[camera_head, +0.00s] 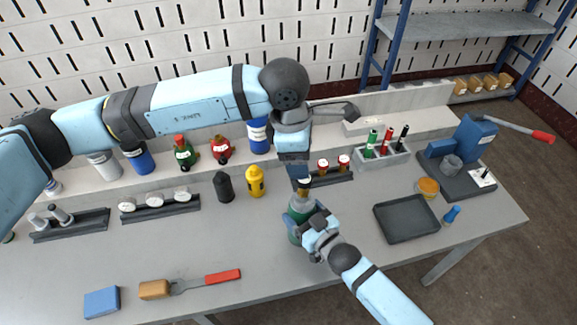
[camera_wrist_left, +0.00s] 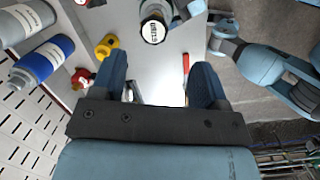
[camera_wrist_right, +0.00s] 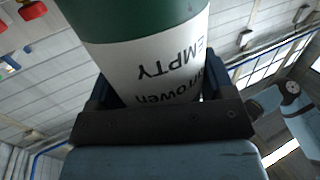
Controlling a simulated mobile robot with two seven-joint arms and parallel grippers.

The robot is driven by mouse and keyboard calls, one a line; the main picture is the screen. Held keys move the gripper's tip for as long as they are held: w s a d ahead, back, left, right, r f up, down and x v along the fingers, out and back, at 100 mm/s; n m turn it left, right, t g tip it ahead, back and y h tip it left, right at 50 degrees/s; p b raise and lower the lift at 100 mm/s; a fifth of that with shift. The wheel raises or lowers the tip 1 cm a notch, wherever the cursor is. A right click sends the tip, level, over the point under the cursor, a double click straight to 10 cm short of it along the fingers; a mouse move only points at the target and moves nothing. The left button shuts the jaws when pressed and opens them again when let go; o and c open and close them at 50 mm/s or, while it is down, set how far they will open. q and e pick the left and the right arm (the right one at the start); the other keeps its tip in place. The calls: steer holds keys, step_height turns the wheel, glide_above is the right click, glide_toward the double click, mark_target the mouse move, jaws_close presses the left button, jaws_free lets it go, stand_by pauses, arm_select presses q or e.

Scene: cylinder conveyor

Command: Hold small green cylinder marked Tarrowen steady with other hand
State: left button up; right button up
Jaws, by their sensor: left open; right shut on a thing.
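The small green cylinder (camera_head: 298,212) has a dark neck and stands near the table's front middle. Its white label in the right wrist view (camera_wrist_right: 150,65) reads "EMPTY" above a partly hidden name ending in "rrowen". My right gripper (camera_head: 309,229) is shut around its body. My left gripper (camera_head: 298,174) is open and empty, pointing down just above the cylinder's top. In the left wrist view the cylinder's round top with a white marked face (camera_wrist_left: 153,31) lies beyond the open fingers. I cannot tell whether the base touches the table.
A yellow cylinder (camera_head: 255,182) and a black one (camera_head: 223,187) stand left of it. A dark tray (camera_head: 405,219) is to the right. A red-handled tool (camera_head: 222,276) and a blue block (camera_head: 102,302) lie front left. Several larger cylinders stand on the back ledge.

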mark_target(304, 183)
arm_select(q)
steer(key=f+n, duration=0.1)
steer(key=f, duration=0.2)
steer(key=f+n+t+h, duration=0.1)
steer(key=f+n, duration=0.1)
steer(key=f, duration=0.2)
steer(key=w+d+f+n+h, duration=0.1)
steer(key=f, duration=0.2)
steer(key=shift+f+n, duration=0.3)
steer(key=shift+n, duration=0.1)
steer(key=c, duration=1)
steer(key=o, duration=0.8)
steer(key=shift+o, duration=0.2)
steer(key=shift+r, duration=1.3)
